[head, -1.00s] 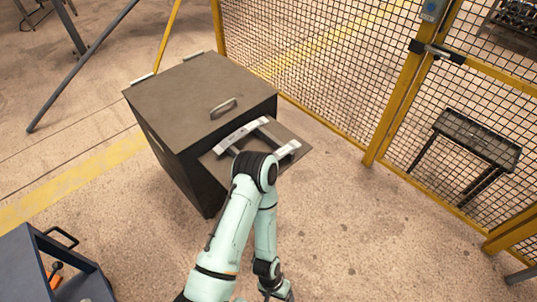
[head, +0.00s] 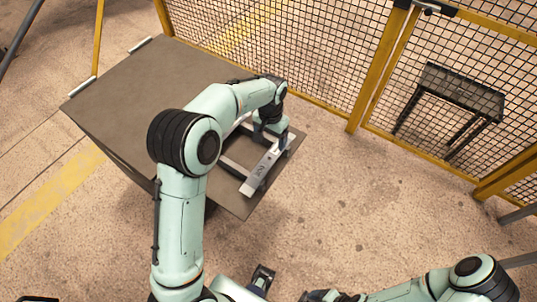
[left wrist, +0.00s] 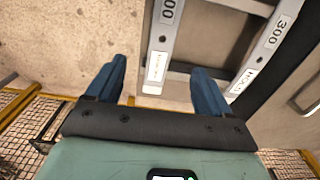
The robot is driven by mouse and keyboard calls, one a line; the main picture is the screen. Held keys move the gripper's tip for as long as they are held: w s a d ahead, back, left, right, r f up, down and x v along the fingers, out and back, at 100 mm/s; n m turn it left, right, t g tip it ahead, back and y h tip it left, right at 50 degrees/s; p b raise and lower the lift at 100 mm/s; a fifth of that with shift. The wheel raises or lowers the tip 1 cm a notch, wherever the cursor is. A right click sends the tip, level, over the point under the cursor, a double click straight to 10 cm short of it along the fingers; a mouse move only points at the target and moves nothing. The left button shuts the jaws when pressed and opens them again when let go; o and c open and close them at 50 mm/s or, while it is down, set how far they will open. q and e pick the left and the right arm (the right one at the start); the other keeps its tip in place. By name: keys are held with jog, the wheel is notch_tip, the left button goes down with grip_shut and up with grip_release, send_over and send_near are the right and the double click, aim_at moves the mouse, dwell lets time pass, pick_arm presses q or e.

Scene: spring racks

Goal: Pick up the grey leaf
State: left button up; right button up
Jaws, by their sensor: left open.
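Two flat grey bars with printed labels lie on the rack at the cabinet. The outer grey leaf (head: 262,174) runs from under my left wrist toward the front edge. In the left wrist view, this leaf (left wrist: 164,45) shows a "300" mark, and its labelled end appears between my fingertips. My left gripper (left wrist: 159,67) is open and empty, above the leaf's far end; contact cannot be told. The second bar (left wrist: 268,45) lies to the right, partly hidden by my arm in the head view.
A yellow-framed mesh fence (head: 362,75) runs behind. A dark stand (head: 462,92) is beyond the fence at right. The floor (head: 370,210) in front is open.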

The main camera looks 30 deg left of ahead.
pick_arm(q)
send_over(269, 158)
jog(key=f, duration=0.4)
jog(key=d+f, duration=0.1)
jog(key=f, duration=0.1)
jog(key=shift+s+f, duration=0.2)
jog(key=shift+s, duration=0.1)
jog(key=shift+w+a+f, duration=0.1)
jog(key=shift+a+f, duration=0.15)
jog(key=shift+f, duration=1.25)
jog(key=shift+w+a+f, duration=0.1)
jog(key=shift+a+f, duration=0.1)
jog(key=shift+f, duration=1.25)
jog(key=shift+r, duration=0.1)
grip_shut()
